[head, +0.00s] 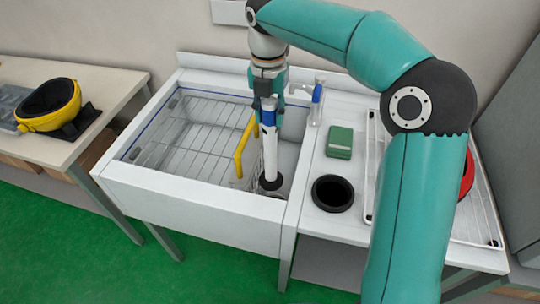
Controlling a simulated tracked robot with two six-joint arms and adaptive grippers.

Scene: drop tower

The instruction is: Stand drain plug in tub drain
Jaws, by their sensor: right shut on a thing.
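The drain plug (269,155) looks like a tall, pale upright pipe with a black round foot (270,182). It stands near the right end of the white tub (190,203). My right gripper (268,112) comes down from above and is shut on the upper part of the plug, hiding some of it. The drain itself is not visible beneath the black foot, so I cannot tell whether the foot is in it or above it. My left gripper is not in view.
A yellow handle (243,147) rises just left of the plug, over a wire grid (185,135). A blue-handled tap (316,97), green block (339,141) and black round cup (332,193) are at right. A yellow-and-black item (48,119) lies on the left table (92,72).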

